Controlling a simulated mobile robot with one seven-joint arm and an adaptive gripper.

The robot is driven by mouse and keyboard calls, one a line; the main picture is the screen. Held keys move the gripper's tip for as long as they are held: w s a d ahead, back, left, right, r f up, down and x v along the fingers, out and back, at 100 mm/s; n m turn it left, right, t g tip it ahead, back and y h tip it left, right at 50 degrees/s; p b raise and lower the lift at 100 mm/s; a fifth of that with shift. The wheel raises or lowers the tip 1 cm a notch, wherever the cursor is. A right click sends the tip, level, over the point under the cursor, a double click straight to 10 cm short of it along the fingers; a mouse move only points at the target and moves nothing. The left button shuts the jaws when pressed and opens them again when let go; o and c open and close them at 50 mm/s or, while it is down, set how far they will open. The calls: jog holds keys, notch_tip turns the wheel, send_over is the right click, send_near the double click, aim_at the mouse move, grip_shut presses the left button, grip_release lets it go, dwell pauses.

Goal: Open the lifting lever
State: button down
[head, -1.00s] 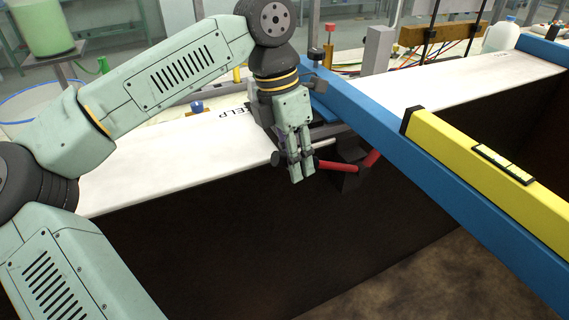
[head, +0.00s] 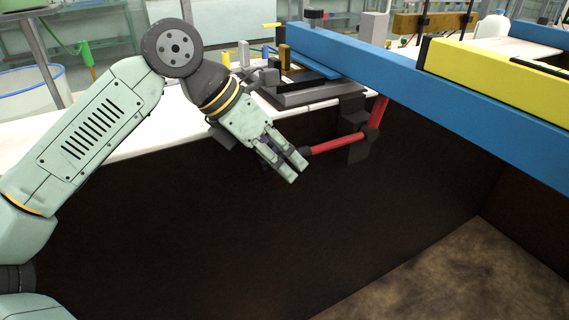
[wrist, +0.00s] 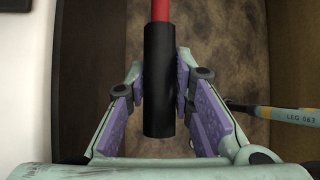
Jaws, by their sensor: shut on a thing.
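The lifting lever (head: 340,143) is a red bar, bent at a dark joint, below the blue beam on the flume's side. Its left end has a black grip, partly hidden by my fingers in the head view. In the wrist view the black grip (wrist: 159,85) stands upright between my purple-padded fingers, with the red bar running on above it. My gripper (head: 290,165) is shut on this grip, in front of the dark flume wall. The lever slopes down from the joint toward my gripper.
The blue beam (head: 400,75) crosses above the lever, with a yellow beam (head: 500,75) beside it. The white ledge (head: 140,135) runs behind my arm. A pole marked LEG 063 (wrist: 285,113) is right of my gripper in the wrist view. Space below my gripper looks clear.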

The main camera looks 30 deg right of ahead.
jog(key=shift+f, duration=0.2)
dwell(0.3)
jog(key=c, duration=1.4)
grip_release()
jog(key=shift+o, duration=0.2)
jog(key=v, duration=1.2)
jog(key=shift+a, duration=0.1)
jog(key=shift+c, duration=0.2)
